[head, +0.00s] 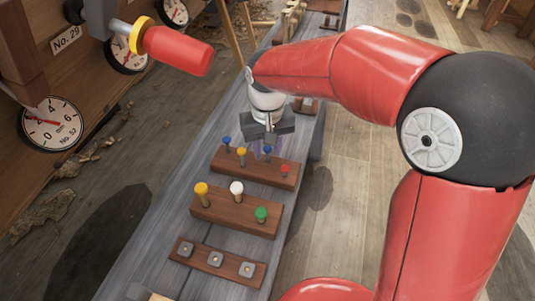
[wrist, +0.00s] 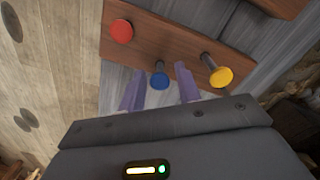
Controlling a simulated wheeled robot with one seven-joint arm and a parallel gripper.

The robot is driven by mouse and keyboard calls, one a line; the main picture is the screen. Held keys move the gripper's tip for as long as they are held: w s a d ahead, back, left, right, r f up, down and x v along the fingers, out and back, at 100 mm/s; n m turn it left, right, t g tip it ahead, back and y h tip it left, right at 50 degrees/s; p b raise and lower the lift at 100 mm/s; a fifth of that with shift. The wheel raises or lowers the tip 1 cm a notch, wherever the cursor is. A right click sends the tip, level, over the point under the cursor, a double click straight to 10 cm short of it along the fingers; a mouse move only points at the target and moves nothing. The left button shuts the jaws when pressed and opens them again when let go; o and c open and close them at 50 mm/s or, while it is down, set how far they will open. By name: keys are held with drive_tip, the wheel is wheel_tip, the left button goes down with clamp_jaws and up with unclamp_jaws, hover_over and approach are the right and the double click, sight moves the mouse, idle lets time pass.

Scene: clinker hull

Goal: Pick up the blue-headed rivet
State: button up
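A blue-headed rivet (head: 267,150) stands in the rear wooden block (head: 252,171), between a yellow-headed rivet (head: 242,151) and a red-headed rivet (head: 285,170). A second blue-headed rivet (head: 227,141) stands at the block's left end. My gripper (head: 267,148) points down at the block and is open, with pale purple fingers. In the wrist view, the nearer blue rivet (wrist: 159,80) shows between the two open fingers (wrist: 160,75), with a gap on each side. The yellow rivet (wrist: 220,76) is close to the right finger; the red one (wrist: 121,31) is farther off.
A nearer block (head: 234,216) holds yellow, white and green rivets. In front of it, a wooden strip (head: 216,262) carries square metal pieces. All sit on a narrow grey plank bench (head: 160,225). A red cylinder with a yellow collar (head: 178,51) juts out at upper left, near wall gauges.

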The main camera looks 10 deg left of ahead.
drive_tip(key=shift+f, duration=0.1)
clamp_jaws()
